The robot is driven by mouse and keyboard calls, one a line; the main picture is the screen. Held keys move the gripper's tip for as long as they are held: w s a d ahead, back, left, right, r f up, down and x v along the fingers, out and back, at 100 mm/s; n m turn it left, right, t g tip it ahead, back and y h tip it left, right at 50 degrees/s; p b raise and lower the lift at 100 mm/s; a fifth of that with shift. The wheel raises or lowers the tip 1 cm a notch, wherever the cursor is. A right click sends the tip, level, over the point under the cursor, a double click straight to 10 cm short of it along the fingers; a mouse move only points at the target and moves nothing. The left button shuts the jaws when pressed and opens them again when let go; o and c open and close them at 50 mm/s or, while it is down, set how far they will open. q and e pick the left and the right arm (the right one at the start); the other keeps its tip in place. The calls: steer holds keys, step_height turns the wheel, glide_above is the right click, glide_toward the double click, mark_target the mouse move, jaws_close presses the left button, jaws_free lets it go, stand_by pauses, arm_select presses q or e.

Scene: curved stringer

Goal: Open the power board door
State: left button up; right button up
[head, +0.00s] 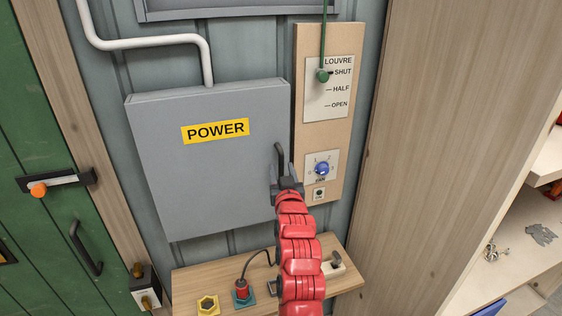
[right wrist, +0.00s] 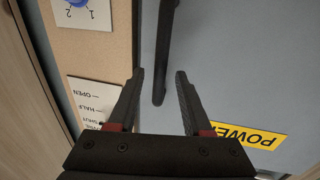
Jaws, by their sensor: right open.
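The power board (head: 215,170) is a grey metal box on the wall with a yellow POWER label (head: 215,131). Its door looks shut. A dark vertical bar handle (head: 279,158) sits at the door's right edge. My right gripper (head: 284,183) is at the handle's lower part in the head view. In the right wrist view, the open fingers of my right gripper (right wrist: 159,76) stand on either side of the handle (right wrist: 165,45), with gaps to both. I cannot tell whether the handle is in depth between the fingers. My left gripper is not in view.
A wooden panel right of the box carries the louvre cord plate (head: 328,90) and a blue fan knob (head: 322,168). A shelf (head: 215,280) below holds a red plug (head: 241,289) and sockets. A wooden partition (head: 440,110) stands right, a green door (head: 40,130) left.

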steer(key=shift+w+a+r+p, duration=0.1)
steer(key=shift+w+p, duration=0.2)
steer(key=shift+w, duration=0.85)
jaws_close()
stand_by(0.7)
